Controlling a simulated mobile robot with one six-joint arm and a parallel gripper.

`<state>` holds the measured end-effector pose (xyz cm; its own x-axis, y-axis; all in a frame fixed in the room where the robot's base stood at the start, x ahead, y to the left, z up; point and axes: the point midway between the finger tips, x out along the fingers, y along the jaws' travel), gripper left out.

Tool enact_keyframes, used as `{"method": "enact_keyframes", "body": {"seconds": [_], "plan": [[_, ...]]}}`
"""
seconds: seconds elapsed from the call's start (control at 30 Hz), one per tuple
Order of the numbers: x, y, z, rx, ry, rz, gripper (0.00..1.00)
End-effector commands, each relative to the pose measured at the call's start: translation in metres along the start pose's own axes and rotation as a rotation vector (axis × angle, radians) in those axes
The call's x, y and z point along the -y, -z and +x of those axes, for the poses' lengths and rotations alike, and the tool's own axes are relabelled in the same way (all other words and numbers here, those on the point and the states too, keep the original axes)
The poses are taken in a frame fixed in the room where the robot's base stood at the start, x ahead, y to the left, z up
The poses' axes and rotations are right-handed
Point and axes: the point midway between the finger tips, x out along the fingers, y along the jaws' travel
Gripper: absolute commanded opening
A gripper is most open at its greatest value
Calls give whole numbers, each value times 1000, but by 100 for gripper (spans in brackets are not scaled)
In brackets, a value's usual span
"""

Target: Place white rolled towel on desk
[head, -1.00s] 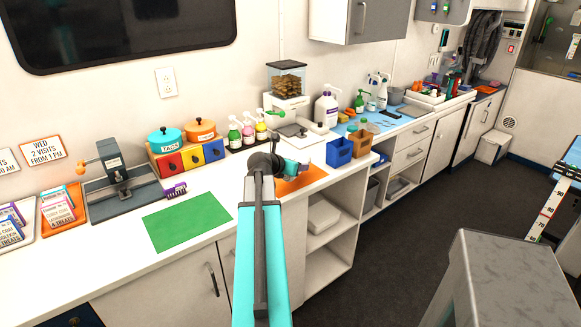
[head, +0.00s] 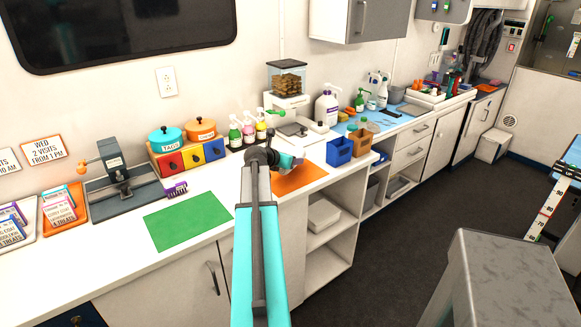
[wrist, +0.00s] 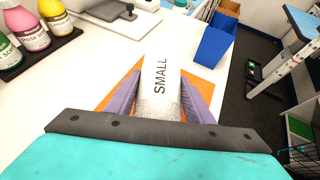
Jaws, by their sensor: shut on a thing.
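In the wrist view, a white rolled towel (wrist: 158,95) marked "SMALL" lies between the two purple fingers of my gripper (wrist: 160,88), which is shut on it. In the head view my gripper (head: 291,163) is over the orange mat (head: 303,180) on the white desk (head: 110,258). My arm hides the towel there. The orange mat (wrist: 206,82) shows around the towel in the wrist view. I cannot tell whether the towel touches it.
A green mat (head: 187,220) lies left of my arm. Pump bottles (head: 248,131), a dispenser (head: 287,80) and a blue bin (head: 339,151) stand around the orange mat. Open shelves (head: 322,240) are below.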

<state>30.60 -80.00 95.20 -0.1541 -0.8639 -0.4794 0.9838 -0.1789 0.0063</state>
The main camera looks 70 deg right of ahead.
Motion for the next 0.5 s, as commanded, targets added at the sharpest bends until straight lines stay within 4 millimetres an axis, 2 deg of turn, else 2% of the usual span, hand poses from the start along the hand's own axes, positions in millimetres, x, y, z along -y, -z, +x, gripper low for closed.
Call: {"method": "enact_keyframes", "body": {"seconds": [0.33,0.5], "plan": [[0,25,14,-1,1,-1,24],[0,29,16,1,0,-1,24]]}}
